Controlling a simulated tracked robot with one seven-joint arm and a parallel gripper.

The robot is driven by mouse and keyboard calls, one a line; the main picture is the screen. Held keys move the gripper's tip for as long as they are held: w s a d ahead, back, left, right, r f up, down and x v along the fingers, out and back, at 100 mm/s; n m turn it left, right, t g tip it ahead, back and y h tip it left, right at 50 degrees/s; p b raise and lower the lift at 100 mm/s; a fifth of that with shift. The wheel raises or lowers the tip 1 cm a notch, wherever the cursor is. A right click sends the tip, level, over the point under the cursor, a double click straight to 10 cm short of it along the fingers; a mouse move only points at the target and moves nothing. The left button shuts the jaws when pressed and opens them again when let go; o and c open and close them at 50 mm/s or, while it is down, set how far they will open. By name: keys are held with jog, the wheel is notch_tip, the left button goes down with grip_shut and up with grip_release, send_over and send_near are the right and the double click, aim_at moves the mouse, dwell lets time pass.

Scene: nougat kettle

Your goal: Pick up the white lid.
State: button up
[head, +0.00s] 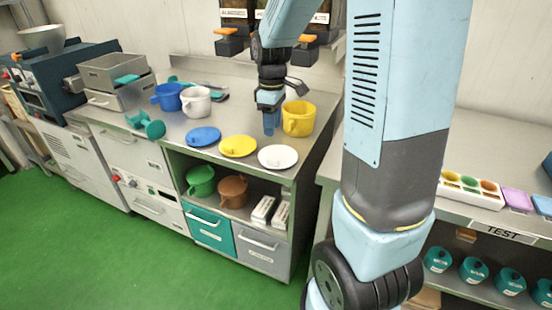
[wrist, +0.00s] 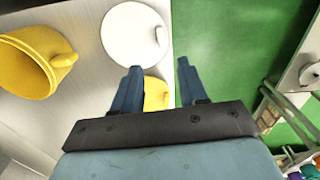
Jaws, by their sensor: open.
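The white lid (head: 278,157) lies flat on the steel counter near its front edge, right of the yellow lid (head: 238,146) and the blue lid (head: 203,136). In the wrist view the white lid (wrist: 132,35) shows at the top, beyond my fingertips, with a small knob at its right side. My gripper (head: 270,122) is above the counter, behind the white lid and beside the yellow pot (head: 298,118). In the wrist view my gripper (wrist: 158,68) is open, with nothing between its fingers. Part of the yellow lid (wrist: 156,93) shows below and between the fingers.
A white pot (head: 196,102) and a blue pot (head: 168,97) stand farther left on the counter. The yellow pot (wrist: 38,62) is left of my fingers in the wrist view. Green and brown pots sit on the shelf below. Dispensers hang above the counter at the back.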

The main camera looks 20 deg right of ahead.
send_near(272, 156)
jog(key=s+f, duration=0.1)
jog(key=f, duration=0.1)
jog(key=s+a+f, duration=0.1)
jog(key=s+f, duration=0.2)
jog(key=f, duration=0.1)
jog(key=shift+s+a+f, duration=0.2)
jog(key=shift+s+a, duration=0.05)
grip_shut()
dwell(0.3)
